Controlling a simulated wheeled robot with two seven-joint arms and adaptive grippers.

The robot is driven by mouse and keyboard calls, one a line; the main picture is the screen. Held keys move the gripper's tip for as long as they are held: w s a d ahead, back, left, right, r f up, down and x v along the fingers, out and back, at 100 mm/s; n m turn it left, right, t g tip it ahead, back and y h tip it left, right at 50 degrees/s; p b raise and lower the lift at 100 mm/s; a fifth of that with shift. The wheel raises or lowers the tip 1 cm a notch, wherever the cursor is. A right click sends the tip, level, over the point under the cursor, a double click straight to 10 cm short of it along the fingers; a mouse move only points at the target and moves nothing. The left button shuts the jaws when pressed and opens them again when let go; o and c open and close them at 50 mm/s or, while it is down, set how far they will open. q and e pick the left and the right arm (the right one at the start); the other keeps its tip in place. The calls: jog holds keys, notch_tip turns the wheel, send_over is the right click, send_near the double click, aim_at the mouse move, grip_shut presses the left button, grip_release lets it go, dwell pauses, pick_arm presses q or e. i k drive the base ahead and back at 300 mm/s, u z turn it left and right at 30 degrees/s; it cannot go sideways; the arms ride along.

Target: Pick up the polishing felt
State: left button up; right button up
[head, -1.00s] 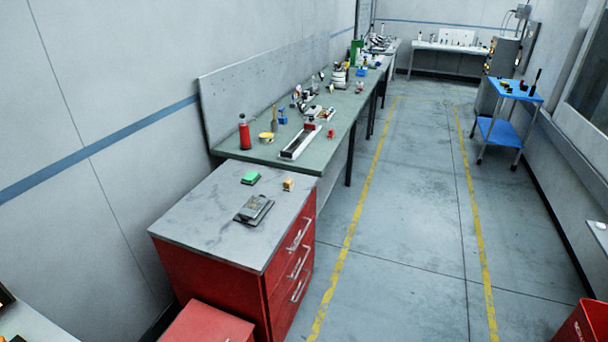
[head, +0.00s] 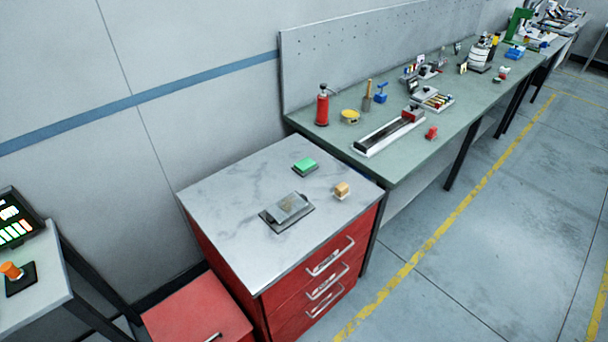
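I cannot tell for sure which object is the polishing felt. On the grey top of the red drawer cabinet (head: 215,197) lie three small things. A green block (head: 305,165) sits on a dark base toward the back. A small tan block (head: 342,189) sits on a pale base near the right edge. A grey block with a sloped top (head: 287,207) rests on a dark flat plate in the middle. Neither of my grippers is in view.
A green workbench (head: 400,163) adjoins the cabinet, with a red bottle (head: 322,106), a yellow dish (head: 350,116) and a long tray (head: 388,133). A table with a lit panel (head: 17,218) is at left. Open floor lies right.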

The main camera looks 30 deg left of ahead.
aim_at(341, 190)
jog(key=u, duration=0.9)
jog(key=i, duration=0.8)
jog(key=u, duration=0.85)
